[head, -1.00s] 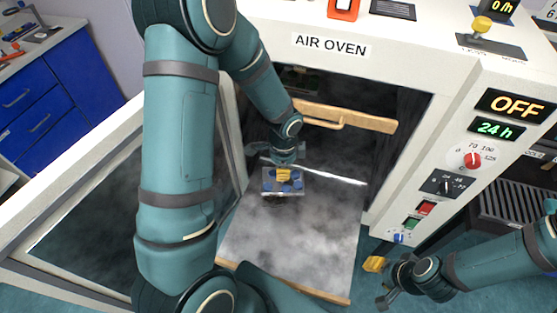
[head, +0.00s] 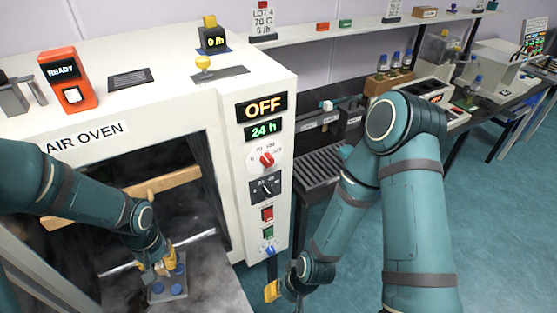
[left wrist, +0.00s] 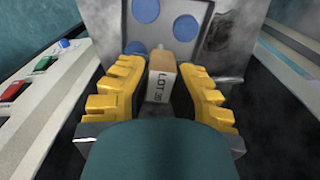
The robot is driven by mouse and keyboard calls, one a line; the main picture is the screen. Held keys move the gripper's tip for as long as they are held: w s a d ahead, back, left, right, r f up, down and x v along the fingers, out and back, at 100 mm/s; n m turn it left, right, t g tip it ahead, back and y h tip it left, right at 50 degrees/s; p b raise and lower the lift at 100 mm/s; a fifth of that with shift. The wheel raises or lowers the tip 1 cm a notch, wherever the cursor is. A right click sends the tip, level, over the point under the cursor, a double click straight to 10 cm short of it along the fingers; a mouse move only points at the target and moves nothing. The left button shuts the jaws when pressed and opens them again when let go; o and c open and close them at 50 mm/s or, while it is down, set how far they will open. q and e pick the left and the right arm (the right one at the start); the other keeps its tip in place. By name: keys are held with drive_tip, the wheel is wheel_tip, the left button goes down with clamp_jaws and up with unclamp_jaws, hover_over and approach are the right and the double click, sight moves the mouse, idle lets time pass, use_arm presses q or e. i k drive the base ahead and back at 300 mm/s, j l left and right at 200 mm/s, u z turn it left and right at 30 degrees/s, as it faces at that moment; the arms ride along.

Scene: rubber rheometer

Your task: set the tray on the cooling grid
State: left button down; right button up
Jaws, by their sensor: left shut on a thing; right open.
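The tray (head: 158,296), a small grey plate with blue discs on it, is in the mouth of the air oven at the lower left. In the left wrist view the tray (left wrist: 162,30) lies beyond the fingertips. My left gripper (head: 162,266) is shut on the tray's upright block, marked LOT (left wrist: 160,78), between its yellow fingers. I cannot tell whether the tray touches the shelf. The cooling grid (head: 322,168), a dark slatted rack, stands right of the oven, partly behind my right arm. My right gripper (head: 272,291) is open and empty below the oven's control panel.
The oven's control panel (head: 265,150) stands between the tray and the grid. A wooden bar (head: 150,195) crosses the oven opening above my left gripper. A wooden rack of bottles (head: 390,80) is behind my right arm. The visible grid slats are bare.

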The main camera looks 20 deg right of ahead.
sight(312, 169)
drive_tip(key=l+z, duration=0.1)
drive_tip(key=l, duration=0.3)
drive_tip(key=k+l, duration=0.1)
drive_tip(key=l, duration=0.3)
drive_tip(key=l+z, duration=0.1)
drive_tip(key=l, duration=0.3)
drive_tip(key=i+l+z, duration=0.15)
drive_tip(key=l, duration=0.25)
drive_tip(key=i+l+z, duration=0.2)
drive_tip(key=i+l, duration=0.35)
drive_tip(key=i+j, duration=0.25)
drive_tip(key=i, duration=0.1)
